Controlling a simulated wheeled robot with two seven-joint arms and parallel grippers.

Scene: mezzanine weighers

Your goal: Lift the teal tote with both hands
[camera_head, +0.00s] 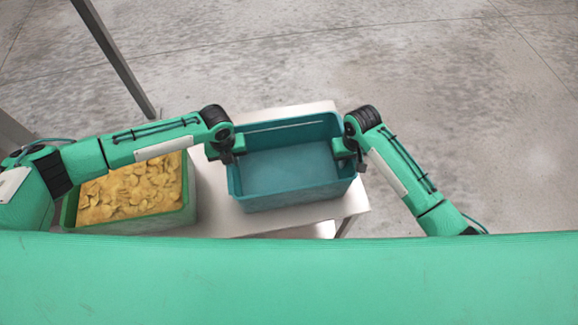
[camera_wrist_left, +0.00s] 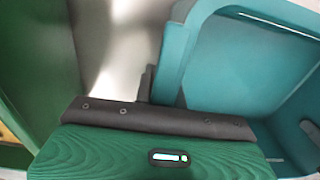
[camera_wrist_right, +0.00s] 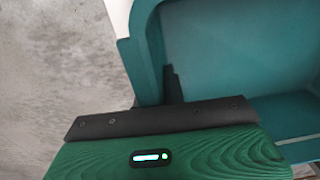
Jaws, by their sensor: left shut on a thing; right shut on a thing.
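The teal tote (camera_head: 290,172) is an open, empty box at the right part of a pale table. My left gripper (camera_head: 236,156) is shut on its left wall, and my right gripper (camera_head: 350,154) is shut on its right wall. In the left wrist view the tote's rim (camera_wrist_left: 172,55) runs up from the jaw of my left gripper (camera_wrist_left: 160,95). In the right wrist view the tote's wall (camera_wrist_right: 147,60) passes between the fingers of my right gripper (camera_wrist_right: 155,95). I cannot tell whether the tote's base touches the table.
A green crate (camera_head: 150,224) filled with yellow chip-like pieces stands left of the tote, under my left arm. The pale table (camera_head: 225,222) has a bare strip between them. A dark post (camera_head: 115,60) rises at the upper left. Concrete floor (camera_head: 470,110) is open behind and right.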

